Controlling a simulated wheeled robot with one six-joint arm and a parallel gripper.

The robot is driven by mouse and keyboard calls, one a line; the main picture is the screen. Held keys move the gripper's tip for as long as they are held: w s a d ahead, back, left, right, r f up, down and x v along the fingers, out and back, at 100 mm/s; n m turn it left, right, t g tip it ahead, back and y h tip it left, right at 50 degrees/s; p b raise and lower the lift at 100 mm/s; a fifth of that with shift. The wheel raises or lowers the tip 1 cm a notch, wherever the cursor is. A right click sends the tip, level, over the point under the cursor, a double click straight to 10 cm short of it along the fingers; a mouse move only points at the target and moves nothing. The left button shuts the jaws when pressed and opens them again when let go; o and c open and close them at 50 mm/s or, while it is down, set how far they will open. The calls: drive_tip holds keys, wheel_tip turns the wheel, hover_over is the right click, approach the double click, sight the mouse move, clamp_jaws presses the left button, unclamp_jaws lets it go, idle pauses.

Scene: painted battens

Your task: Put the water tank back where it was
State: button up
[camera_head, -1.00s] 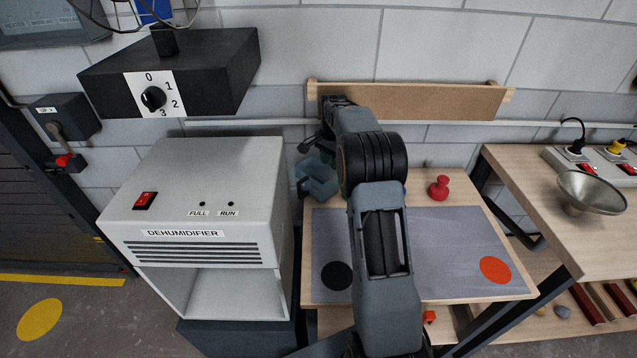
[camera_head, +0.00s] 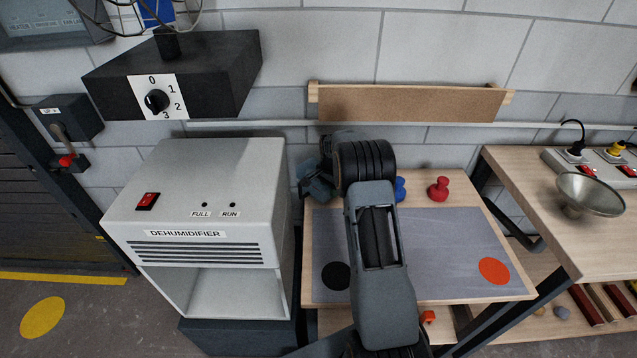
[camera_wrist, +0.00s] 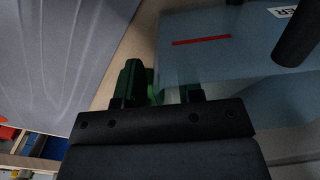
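The water tank (camera_head: 315,190) is a translucent blue-grey box, partly hidden by my arm, at the left edge of the wooden table. In the wrist view it fills the upper right (camera_wrist: 210,65), with a red line and a partly visible label. My gripper (camera_wrist: 163,90) is right at the tank's near edge. Its green fingers stand apart, one outside the tank and one seen against its clear wall; no firm hold shows. The dehumidifier (camera_head: 205,190) is a pale grey box left of the tank, with an empty bay at its lower front.
A grey mat (camera_head: 460,245) with a black and an orange disc covers the table. A red knob-shaped piece (camera_head: 438,188) and a blue one (camera_head: 400,188) stand behind it. A black box with a dial (camera_head: 180,75) overhangs the dehumidifier. A side bench (camera_head: 540,220) stands right.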

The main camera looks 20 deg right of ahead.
drive_tip(key=shift+f, duration=0.2)
drive_tip(key=shift+c, duration=0.2)
clamp_jaws()
